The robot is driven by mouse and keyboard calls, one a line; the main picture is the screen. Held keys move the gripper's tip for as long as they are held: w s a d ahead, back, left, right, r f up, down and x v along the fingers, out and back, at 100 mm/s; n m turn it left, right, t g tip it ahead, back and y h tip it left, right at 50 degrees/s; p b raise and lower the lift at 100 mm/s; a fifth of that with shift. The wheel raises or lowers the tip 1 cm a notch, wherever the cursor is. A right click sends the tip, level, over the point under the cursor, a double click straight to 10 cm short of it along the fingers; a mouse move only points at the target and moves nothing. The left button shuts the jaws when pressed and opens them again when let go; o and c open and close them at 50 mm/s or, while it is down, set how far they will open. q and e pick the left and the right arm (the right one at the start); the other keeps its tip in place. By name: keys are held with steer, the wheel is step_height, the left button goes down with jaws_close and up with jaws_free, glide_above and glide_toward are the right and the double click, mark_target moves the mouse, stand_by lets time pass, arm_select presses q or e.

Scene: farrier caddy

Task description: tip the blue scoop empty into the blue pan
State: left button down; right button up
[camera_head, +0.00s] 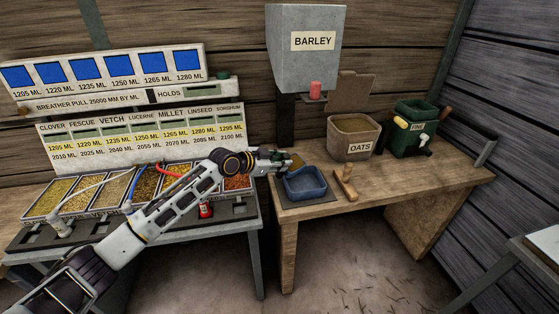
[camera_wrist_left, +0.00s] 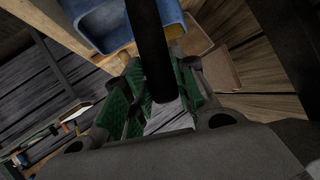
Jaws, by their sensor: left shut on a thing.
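The blue pan (camera_head: 305,184) sits upright on a dark mat near the left front of the wooden bench. My left gripper (camera_head: 284,161) is just behind and above the pan's left part, apart from it as far as I can tell. It is shut on a dark handle, which runs up the left wrist view (camera_wrist_left: 153,45) between the green finger pads. A small brownish patch (camera_head: 296,160) shows just past the fingertips. A blue walled container (camera_wrist_left: 105,25), likely the pan, shows in the left wrist view.
An OATS bin (camera_head: 360,149) and a green bucket (camera_head: 417,138) stand on the bench. A wooden brush-like tool (camera_head: 346,184) lies right of the pan. A grey BARLEY hopper (camera_head: 306,62) hangs above. Grain trays (camera_head: 97,200) fill the left table. The bench's right front is clear.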

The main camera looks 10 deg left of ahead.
arm_select(q)
steer(key=s+d+m+t+y+p, duration=0.1)
steer(key=d+m+t+y+p, duration=0.1)
steer(key=m+p, duration=0.1)
steer(key=shift+s+f, duration=0.35)
steer(key=shift+s, duration=0.05)
arm_select(e)
steer(key=s+r, duration=0.1)
steer(key=s+a+r, duration=0.1)
steer(key=s, duration=0.1)
steer(key=shift+a+r, duration=0.15)
steer(key=shift+a, duration=0.05)
stand_by(0.4)
steer(key=shift+w, duration=0.1)
arm_select(q)
steer(key=shift+s+d+f+m+t, duration=0.3)
steer(key=shift+d+f+m, duration=0.05)
steer(key=shift+m, duration=0.45)
arm_select(e)
steer(key=shift+w+a, duration=0.1)
steer(key=shift+w, duration=0.15)
steer(key=shift+s, duration=0.4)
